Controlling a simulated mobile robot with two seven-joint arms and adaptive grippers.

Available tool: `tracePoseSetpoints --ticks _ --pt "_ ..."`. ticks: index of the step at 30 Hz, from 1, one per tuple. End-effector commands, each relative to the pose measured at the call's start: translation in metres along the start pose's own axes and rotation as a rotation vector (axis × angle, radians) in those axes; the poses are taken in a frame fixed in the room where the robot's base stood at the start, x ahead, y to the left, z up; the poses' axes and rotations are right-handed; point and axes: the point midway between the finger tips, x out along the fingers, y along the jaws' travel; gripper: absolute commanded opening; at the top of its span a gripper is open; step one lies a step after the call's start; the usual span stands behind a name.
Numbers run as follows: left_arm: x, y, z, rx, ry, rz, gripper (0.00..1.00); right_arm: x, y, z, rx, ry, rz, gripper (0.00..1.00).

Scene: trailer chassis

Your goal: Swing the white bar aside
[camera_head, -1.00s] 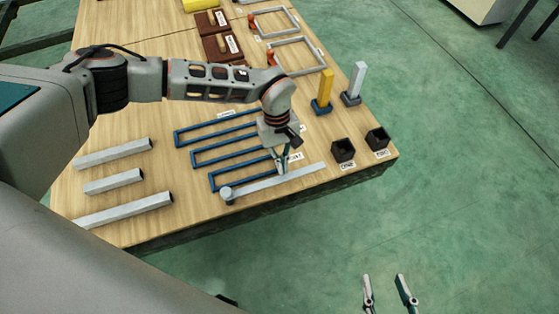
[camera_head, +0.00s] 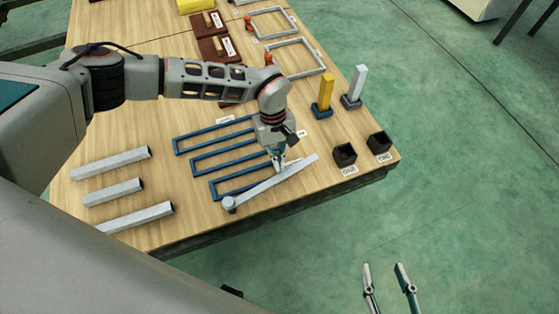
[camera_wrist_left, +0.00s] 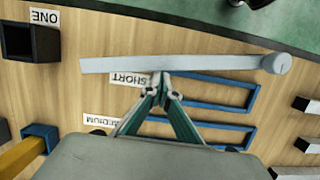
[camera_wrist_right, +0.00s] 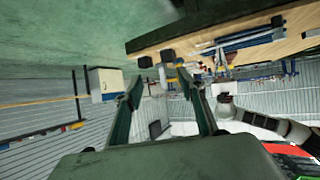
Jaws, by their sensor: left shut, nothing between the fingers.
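The white bar (camera_head: 272,182) lies at the table's front, joined to a round pivot (camera_head: 230,204) at its left end. Its free end points right and away. In the left wrist view the white bar (camera_wrist_left: 175,63) crosses the top, its pivot (camera_wrist_left: 277,64) at the right. My left gripper (camera_head: 279,168) is shut and empty, its tips at the bar's middle. In the left wrist view the gripper (camera_wrist_left: 161,76) tips meet the bar's lower edge; I cannot tell whether they touch. My right gripper (camera_head: 384,266) is open and empty, over the floor off the table.
Blue frames (camera_head: 215,160) lie just behind the bar; a SHORT label (camera_wrist_left: 130,79) is beside it. Grey tubes (camera_head: 113,190) lie to the left. Black sockets (camera_head: 345,154) stand right of the free end. Yellow (camera_head: 325,92) and white (camera_head: 357,84) posts stand behind them.

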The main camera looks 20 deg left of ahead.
Motion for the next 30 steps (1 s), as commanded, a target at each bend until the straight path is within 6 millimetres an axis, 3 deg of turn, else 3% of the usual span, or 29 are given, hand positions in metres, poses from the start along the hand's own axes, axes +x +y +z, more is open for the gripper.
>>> tracePoseSetpoints --ticks 1,5,12,19,25,30 --pt "0.000 -0.001 0.000 0.000 0.003 0.002 0.00 -0.001 0.000 0.003 -0.003 -0.007 0.000 0.40" --pt "-0.039 0.002 -0.002 0.001 0.012 0.010 0.00 -0.002 0.005 -0.005 -0.019 0.000 0.010 0.40" --pt "-0.084 0.001 -0.001 0.000 0.008 0.008 0.00 -0.010 0.016 0.018 -0.064 -0.053 0.019 0.40" --pt "-0.100 -0.002 -0.003 -0.013 -0.003 0.008 0.00 -0.010 0.017 0.025 -0.072 -0.071 0.020 0.40" --pt "-0.101 -0.029 -0.045 -0.200 -0.112 0.059 0.00 -0.010 0.014 0.031 -0.062 -0.078 0.017 0.40" --pt "-0.099 -0.034 -0.053 -0.241 -0.140 0.077 0.00 -0.007 0.010 0.021 -0.046 -0.056 0.013 0.40"
